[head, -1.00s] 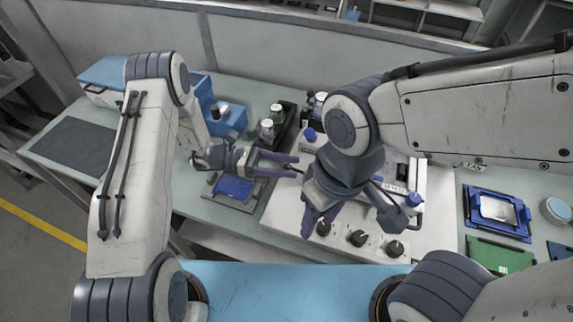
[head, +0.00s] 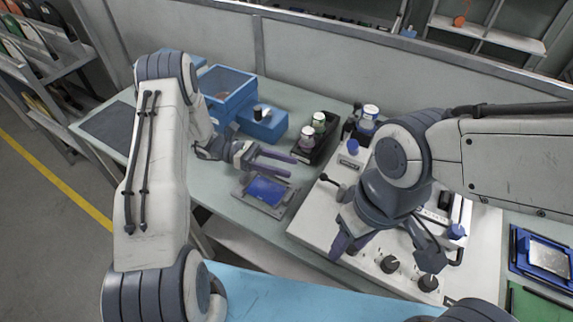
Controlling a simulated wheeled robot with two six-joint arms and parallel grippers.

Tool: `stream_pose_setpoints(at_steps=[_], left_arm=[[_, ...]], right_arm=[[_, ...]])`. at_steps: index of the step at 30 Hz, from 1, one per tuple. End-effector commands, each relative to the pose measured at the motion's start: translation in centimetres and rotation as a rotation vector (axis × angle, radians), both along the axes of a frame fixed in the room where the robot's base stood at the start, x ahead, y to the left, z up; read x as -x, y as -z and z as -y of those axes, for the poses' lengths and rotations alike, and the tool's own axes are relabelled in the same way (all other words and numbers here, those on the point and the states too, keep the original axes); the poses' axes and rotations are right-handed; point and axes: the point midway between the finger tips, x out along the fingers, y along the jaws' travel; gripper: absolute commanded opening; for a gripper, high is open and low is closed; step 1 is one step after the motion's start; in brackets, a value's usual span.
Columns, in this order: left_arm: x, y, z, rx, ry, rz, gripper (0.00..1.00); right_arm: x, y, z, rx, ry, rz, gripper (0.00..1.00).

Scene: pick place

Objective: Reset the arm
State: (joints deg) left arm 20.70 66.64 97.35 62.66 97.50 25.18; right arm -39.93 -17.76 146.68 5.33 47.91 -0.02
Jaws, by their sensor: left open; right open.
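The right arm hides much of the panel's middle.
A blue bin (head: 228,88) and a smaller blue box (head: 265,125) stand behind my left gripper. A black tray (head: 326,140) holds several bottles. Blue (head: 530,250) and green (head: 530,304) trays lie at the right. Grey table (head: 225,180) is bare near the left front.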

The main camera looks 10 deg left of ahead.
Motion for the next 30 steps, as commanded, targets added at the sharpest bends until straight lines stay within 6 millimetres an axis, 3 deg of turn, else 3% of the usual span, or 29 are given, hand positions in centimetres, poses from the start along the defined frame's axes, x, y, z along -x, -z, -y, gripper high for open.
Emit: stream_pose_setpoints(at_steps=[8,13,18,21,25,30], left_arm=[[0.1,-0.2,0.2,-0.007,0.01,0.006,0.56],[2.1,-2.3,3.2,-0.104,0.162,0.102,0.56],[7.5,-5.3,7.3,-0.28,0.471,0.332,0.56],[11.2,-6.8,8.7,-0.374,0.67,0.509,0.56],[15.6,-8.4,9.1,-0.469,0.921,0.771,0.56],[20.0,-9.9,8.4,-0.54,1.226,1.159,0.56]], right_arm=[[0.0,0.0,0.0,0.0,0.0,0.0,0.5],[0.0,0.0,0.0,0.0,0.0,0.0,0.5],[0.0,0.0,0.0,0.0,0.0,0.0,0.5],[0.0,0.0,0.0,0.0,0.0,0.0,0.5],[0.0,0.0,0.0,0.0,0.0,0.0,0.5],[0.0,0.0,0.0,0.0,0.0,0.0,0.5]])
